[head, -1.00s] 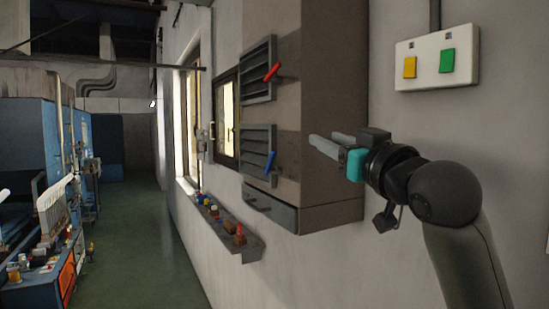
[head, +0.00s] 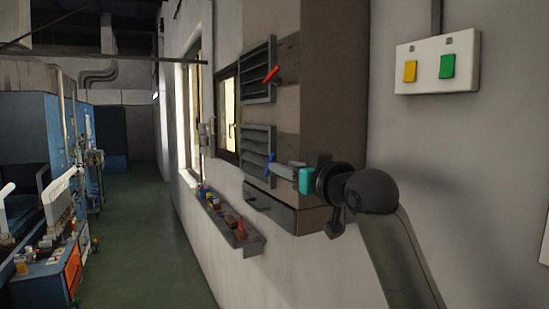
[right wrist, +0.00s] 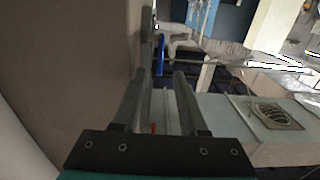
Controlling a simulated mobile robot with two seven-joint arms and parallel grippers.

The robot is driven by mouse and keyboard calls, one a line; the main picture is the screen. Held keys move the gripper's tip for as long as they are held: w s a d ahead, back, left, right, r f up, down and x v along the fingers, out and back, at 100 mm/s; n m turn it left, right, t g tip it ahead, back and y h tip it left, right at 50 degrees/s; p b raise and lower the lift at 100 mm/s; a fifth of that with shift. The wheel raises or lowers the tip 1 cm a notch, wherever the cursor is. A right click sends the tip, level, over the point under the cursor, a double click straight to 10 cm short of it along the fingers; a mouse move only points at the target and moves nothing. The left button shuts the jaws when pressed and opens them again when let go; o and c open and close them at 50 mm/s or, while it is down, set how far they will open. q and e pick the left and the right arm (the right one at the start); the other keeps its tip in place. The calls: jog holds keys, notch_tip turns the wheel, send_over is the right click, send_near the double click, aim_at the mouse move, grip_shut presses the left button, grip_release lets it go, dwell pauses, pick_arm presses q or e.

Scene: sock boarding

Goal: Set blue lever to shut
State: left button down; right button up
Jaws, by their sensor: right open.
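The blue lever (head: 270,160) is on the lower grey louvred vent (head: 256,140), on the side of the brown wall box. Its lower part is hidden or overlapped by my right gripper's fingers. My right gripper (head: 258,181) is open, its fingers reaching left past the box corner, just at or below the lever. I cannot tell whether they touch it. In the right wrist view, the open fingers (right wrist: 161,75) show nothing clearly held between them. My left gripper is not in view.
An upper vent with a red lever (head: 271,74) is above. A grey drawer-like ledge (head: 270,213) and a shelf of small coloured items (head: 243,249) are below. A white switch plate (head: 437,62) is on the right wall. The aisle floor (head: 150,245) is clear.

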jog(key=shift+p+x, duration=0.85)
jog(key=shift+x, duration=2.05)
grip_shut()
